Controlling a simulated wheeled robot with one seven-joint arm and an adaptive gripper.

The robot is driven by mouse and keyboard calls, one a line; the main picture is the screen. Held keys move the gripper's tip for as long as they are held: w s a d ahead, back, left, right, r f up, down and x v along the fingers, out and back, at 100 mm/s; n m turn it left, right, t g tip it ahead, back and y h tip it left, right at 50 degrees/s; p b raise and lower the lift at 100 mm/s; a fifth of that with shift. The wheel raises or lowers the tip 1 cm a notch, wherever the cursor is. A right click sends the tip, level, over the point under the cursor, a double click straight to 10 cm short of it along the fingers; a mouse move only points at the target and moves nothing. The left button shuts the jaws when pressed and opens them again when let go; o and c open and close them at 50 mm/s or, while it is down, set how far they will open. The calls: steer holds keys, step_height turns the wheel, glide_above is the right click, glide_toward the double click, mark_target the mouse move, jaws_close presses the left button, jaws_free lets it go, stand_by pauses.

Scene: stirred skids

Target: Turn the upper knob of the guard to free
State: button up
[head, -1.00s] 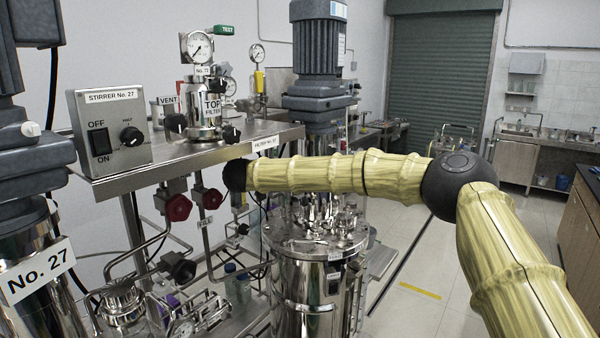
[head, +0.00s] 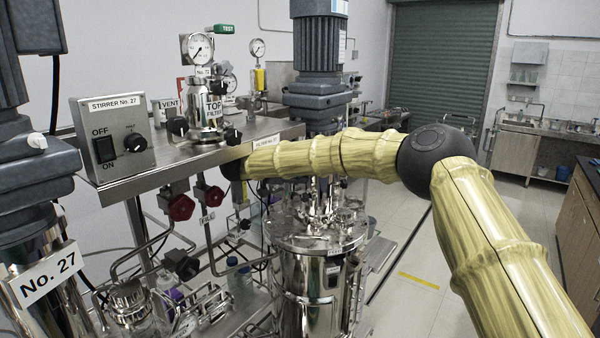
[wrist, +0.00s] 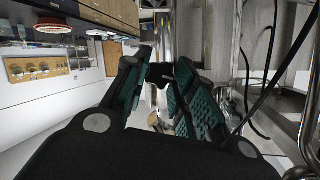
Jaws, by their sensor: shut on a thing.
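In the wrist view my gripper (wrist: 160,78) has two teal-padded fingers, closed on a small dark knob-like piece (wrist: 160,72) between their tips. I take it to be the guard's upper knob; its pointer and markings cannot be read. In the head view my arm reaches left across the stirred vessel (head: 310,285), and its dark wrist end is at the shelf's front edge. The fingers and the held knob are hidden there. The guard cannot be made out clearly in either view.
A steel shelf (head: 215,155) carries the stirrer control box (head: 112,135) and the top filter (head: 208,112). Two red valve knobs (head: 181,207) hang below it. Pipes and vessel No. 27 crowd the left. Open floor (head: 410,270) lies to the right.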

steer(key=shift+f, duration=0.1)
steer(key=o, duration=1.1)
steer(key=shift+c, duration=0.2)
